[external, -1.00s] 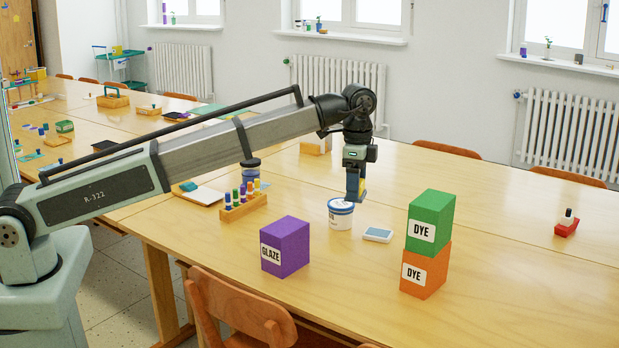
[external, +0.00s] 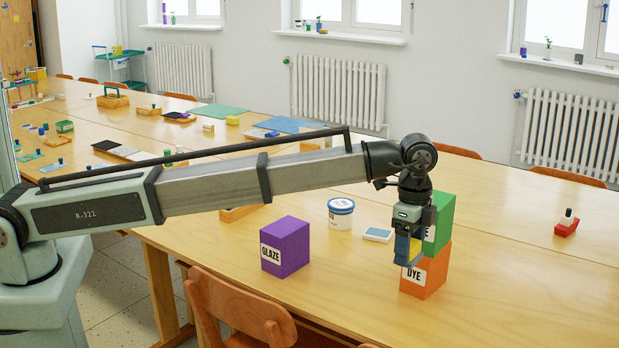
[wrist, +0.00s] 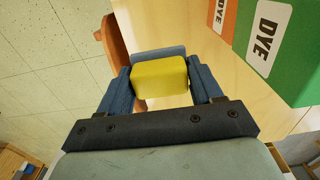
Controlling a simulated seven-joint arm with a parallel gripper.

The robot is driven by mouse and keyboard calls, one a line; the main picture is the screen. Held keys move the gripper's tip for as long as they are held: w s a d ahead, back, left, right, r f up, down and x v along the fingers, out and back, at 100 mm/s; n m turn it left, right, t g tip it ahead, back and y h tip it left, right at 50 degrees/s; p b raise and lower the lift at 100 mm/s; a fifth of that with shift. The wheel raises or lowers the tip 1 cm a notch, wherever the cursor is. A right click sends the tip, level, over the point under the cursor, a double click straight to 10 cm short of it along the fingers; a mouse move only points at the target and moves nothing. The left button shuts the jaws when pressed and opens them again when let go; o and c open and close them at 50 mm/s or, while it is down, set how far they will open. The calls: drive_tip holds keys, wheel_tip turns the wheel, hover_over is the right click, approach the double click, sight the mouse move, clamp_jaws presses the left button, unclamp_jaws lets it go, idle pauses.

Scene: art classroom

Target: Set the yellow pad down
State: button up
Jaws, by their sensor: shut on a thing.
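The yellow pad (wrist: 160,80) is held between the two blue fingers of my gripper (wrist: 163,86) in the wrist view. A grey-blue strip shows along its far edge; I cannot tell if it is part of the pad.
A green dye box (external: 444,221) sits on an orange dye box (external: 431,278), close behind my gripper. A purple glaze box (external: 285,247), a white tub (external: 340,216) and a blue-topped pad (external: 377,234) stand to the left. The table right of the boxes is mostly clear.

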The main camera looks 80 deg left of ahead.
sight(401, 322)
wheel_tip(401, 322, down, 16)
drive_tip(key=shift+f, duration=0.1)
idle(0.7)
drive_tip(key=o, duration=1.1)
drive_tip(key=shift+f, duration=0.1)
drive_tip(key=shift+c, duration=0.2)
wheel_tip(401, 322, up, 12)
drive_tip(key=shift+r, duration=0.15)
